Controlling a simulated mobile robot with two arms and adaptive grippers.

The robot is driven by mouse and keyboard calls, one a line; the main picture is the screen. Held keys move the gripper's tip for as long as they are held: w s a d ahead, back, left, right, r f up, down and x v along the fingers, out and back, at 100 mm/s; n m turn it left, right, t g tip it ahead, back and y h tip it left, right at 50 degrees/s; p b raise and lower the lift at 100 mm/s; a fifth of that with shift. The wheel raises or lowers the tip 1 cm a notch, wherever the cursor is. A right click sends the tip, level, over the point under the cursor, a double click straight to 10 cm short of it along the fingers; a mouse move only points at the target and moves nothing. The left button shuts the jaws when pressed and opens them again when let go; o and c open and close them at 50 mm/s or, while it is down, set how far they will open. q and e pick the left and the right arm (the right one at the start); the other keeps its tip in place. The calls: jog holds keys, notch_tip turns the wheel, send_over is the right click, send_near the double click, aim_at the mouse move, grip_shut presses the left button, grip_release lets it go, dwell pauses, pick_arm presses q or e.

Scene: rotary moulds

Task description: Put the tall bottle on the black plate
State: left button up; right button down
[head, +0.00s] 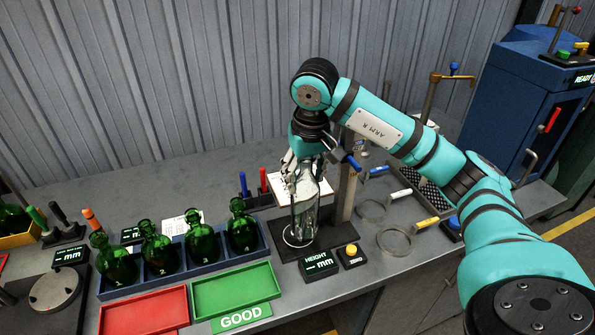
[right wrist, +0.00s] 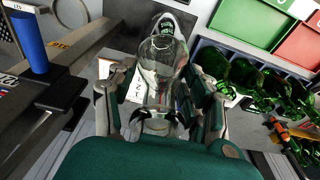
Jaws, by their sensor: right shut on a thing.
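A tall clear glass bottle (head: 304,210) stands roughly upright in the grasp of my right gripper (head: 303,168), which is shut on its upper part. In the right wrist view, the bottle (right wrist: 163,62) lies between the two fingers of the gripper (right wrist: 157,100). The black plate (head: 275,246) is at the foot of the height gauge, with a pale ring marked on it. The bottle's base shows over this ring; I cannot tell whether it touches the plate. My left gripper is not in view.
The gauge column (head: 346,190) stands close right of the bottle. A height display (head: 320,264) and yellow zero button (head: 351,251) sit in front. Several green bottles stand in a blue rack (head: 180,277) to the left, behind red (head: 143,313) and green (head: 237,291) trays.

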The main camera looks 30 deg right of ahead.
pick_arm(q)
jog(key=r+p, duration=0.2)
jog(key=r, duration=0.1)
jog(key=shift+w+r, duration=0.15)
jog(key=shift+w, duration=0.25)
pick_arm(e)
jog(key=w+f, duration=0.1)
jog(key=f, duration=0.1)
jog(key=w+f, duration=0.1)
jog(key=w, duration=0.1)
jog(key=shift+w+d+f, duration=0.1)
jog(key=shift+d+f, duration=0.05)
jog(key=shift+f, duration=0.2)
jog(key=c, duration=0.5)
grip_release()
jog(key=shift+f, duration=0.1)
